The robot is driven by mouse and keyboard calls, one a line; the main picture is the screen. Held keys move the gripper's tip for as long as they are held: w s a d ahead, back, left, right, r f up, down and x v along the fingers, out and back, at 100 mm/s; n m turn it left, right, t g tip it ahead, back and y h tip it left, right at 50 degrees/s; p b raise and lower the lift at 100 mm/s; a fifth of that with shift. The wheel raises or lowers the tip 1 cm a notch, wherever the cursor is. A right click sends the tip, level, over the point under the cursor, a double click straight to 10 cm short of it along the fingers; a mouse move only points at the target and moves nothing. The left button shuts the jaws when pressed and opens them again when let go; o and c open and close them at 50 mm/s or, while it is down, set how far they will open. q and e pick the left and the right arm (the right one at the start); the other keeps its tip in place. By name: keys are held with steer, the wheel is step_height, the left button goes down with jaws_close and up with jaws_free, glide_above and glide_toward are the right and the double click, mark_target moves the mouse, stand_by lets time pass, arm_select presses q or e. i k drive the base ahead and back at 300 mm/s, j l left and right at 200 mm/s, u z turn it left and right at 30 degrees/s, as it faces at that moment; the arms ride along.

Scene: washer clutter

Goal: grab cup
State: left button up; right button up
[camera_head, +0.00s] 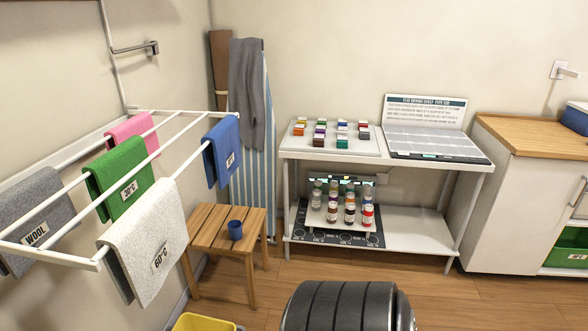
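A small dark blue cup (235,230) stands upright on a slatted wooden stool (208,226), near the middle of its top. The cup is fully visible and nothing touches it from above. Neither of my grippers shows in the head view.
A white drying rack (97,255) with labelled cloths juts from the left wall, left of the stool. A yellow container (203,323) lies at the bottom edge. A white two-level shelf (418,232) with bottles and small blocks stands right of the stool. Wooden floor (262,276) shows around the stool's right side.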

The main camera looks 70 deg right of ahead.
mark_target(234, 226)
steer(key=z, duration=1.9)
